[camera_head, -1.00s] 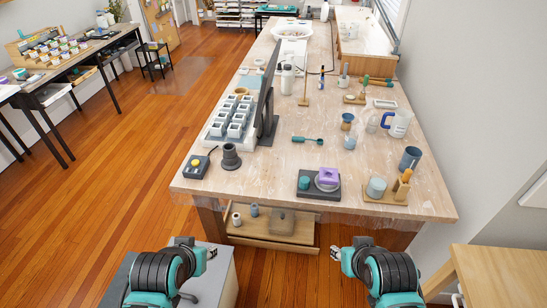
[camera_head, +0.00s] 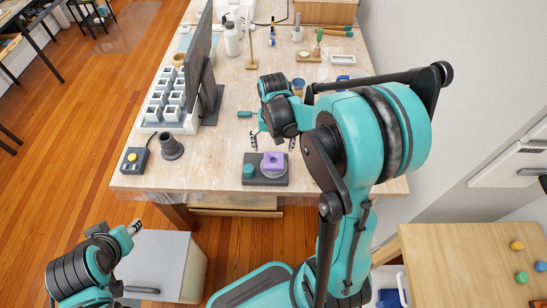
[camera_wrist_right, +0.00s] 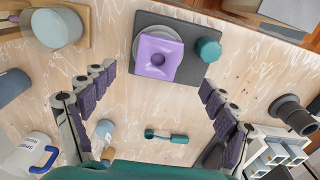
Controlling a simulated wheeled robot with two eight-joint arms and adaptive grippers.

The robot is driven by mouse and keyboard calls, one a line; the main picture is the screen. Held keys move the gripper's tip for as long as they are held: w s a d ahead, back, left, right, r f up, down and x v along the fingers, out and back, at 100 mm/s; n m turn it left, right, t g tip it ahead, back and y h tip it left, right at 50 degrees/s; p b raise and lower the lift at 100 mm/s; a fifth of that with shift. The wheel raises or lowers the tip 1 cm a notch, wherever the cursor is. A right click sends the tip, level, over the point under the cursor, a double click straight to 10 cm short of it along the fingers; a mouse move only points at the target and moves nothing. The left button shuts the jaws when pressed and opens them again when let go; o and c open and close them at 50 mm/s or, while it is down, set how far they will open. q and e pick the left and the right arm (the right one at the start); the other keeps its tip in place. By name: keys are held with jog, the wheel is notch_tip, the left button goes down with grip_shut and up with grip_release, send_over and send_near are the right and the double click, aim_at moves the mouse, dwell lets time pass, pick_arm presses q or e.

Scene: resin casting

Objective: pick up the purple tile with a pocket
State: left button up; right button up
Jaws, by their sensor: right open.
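The purple tile (camera_head: 273,161) with a round pocket in its top sits on a grey disc on a dark slab (camera_head: 262,178) near the table's front edge. In the right wrist view the tile (camera_wrist_right: 170,58) lies ahead, between the lines of the open fingers. A teal cylinder (camera_wrist_right: 208,50) stands beside it on the same slab. My right gripper (camera_head: 272,142) is open and empty, pointing down above the table just behind the tile. It also shows in the right wrist view (camera_wrist_right: 155,95). My left gripper (camera_head: 134,228) is low at the left, away from the table; its jaw state is unclear.
A dark pot (camera_head: 171,147), a control box with a yellow button (camera_head: 134,160), a monitor (camera_head: 203,70) and white moulds (camera_head: 165,100) stand to the left. A teal-handled tool (camera_wrist_right: 165,136) lies behind the tile. My right arm hides much of the table's right side.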

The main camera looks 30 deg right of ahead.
aim_at(274, 161)
notch_tip(274, 161, down, 3)
jog(key=shift+r+b, duration=0.1)
jog(key=shift+b, duration=0.5)
jog(key=f+b, duration=0.1)
jog(key=f, duration=0.2)
jog(key=f+b, duration=0.1)
jog(key=f, duration=0.1)
jog(key=shift+w+d+f+b, duration=0.1)
jog(key=shift+w+d+b, duration=0.15)
jog(key=shift+b, duration=0.1)
jog(key=shift+c, duration=1)
jog(key=c, duration=1.1)
